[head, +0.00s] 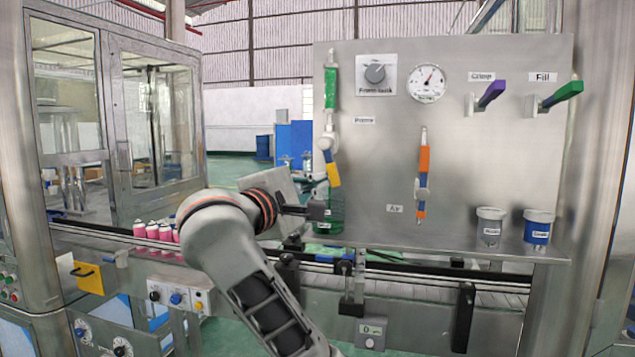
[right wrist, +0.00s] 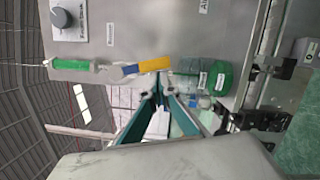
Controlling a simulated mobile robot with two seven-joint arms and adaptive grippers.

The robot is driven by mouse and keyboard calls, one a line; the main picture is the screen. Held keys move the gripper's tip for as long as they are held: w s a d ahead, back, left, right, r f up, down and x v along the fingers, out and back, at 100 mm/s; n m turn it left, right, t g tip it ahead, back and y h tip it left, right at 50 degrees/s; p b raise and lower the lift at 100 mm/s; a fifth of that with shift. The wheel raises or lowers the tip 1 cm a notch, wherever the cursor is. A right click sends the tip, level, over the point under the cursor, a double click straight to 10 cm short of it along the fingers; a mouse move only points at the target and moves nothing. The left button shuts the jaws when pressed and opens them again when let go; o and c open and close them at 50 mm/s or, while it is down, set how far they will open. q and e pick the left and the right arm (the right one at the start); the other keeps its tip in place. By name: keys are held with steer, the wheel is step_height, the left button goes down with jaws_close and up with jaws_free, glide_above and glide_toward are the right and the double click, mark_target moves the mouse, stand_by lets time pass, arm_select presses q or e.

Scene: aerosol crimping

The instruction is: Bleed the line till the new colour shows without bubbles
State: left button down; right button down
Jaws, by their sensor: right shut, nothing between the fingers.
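A clear vertical tube filled with green (head: 331,88) is on the left edge of the steel panel; I cannot make out bubbles. It also shows in the right wrist view (right wrist: 80,64). Below it is a white valve body (head: 327,143) with a blue and yellow handle (head: 333,175) hanging down, slightly tilted; the handle shows in the right wrist view (right wrist: 150,66). A bottle with green liquid (right wrist: 205,75) stands below the handle, partly hidden in the head view. My right gripper (right wrist: 155,84) is shut and empty, its tips close to the handle's yellow end; contact is unclear. My left gripper is out of view.
The panel (head: 480,150) carries a knob (head: 375,74), a gauge (head: 427,83), purple (head: 491,94) and green (head: 563,94) levers and an orange valve handle (head: 424,165). Two cups (head: 490,228) (head: 538,228) stand on its shelf. Pink cans (head: 153,231) line the conveyor at left.

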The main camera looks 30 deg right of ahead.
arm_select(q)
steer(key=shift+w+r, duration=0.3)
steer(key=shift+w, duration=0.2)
arm_select(e)
steer(key=shift+s+n, duration=0.15)
steer(key=shift+n, duration=0.25)
